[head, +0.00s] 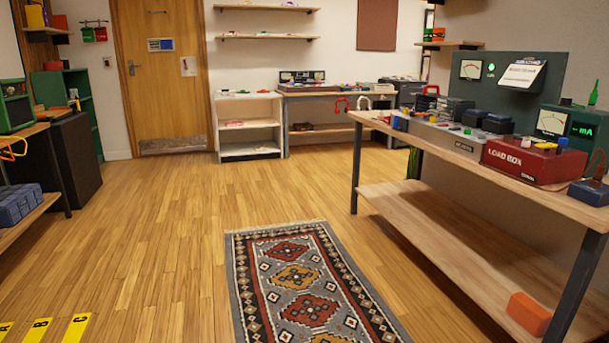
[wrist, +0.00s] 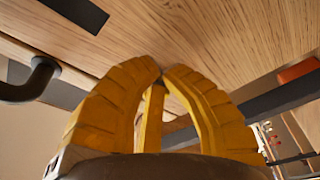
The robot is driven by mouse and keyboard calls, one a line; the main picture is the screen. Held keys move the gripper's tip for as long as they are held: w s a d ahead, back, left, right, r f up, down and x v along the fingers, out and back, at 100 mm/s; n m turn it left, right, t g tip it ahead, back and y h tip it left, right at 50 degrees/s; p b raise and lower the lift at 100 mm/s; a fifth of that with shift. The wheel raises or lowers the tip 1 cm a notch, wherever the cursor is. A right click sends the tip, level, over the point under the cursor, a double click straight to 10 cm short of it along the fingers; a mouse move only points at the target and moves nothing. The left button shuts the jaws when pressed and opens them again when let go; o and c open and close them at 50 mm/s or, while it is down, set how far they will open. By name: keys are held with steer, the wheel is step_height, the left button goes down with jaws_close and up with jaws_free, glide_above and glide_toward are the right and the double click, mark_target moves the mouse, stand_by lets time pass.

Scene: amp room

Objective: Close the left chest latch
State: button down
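I cannot make out a chest or a left latch in either view. Wooden surface (wrist: 220,30) fills the upper part of that view beyond the fingertips. My gripper does not show in the head view.
A wooden workbench (head: 450,150) stands at right, bearing a red load box (head: 535,162) and instruments. An orange block (head: 528,313) lies on its lower shelf. A patterned rug (head: 305,285) lies mid-floor. Bare floor (head: 160,235) is clear to its left, toward the door (head: 160,90).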

steer(key=shift+w+r, duration=0.3)
steer(key=shift+r, duration=0.3)
stand_by(0.5)
steer(key=shift+s+d+r, duration=0.15)
steer(key=shift+s+r, duration=0.1)
steer(key=shift+r, duration=0.2)
steer(key=shift+s+r, duration=0.15)
steer(key=shift+r, duration=0.05)
steer(key=shift+s+f, duration=0.1)
steer(key=shift+s, duration=0.1)
steer(key=shift+s+f, duration=0.2)
steer(key=shift+f, duration=0.1)
stand_by(0.4)
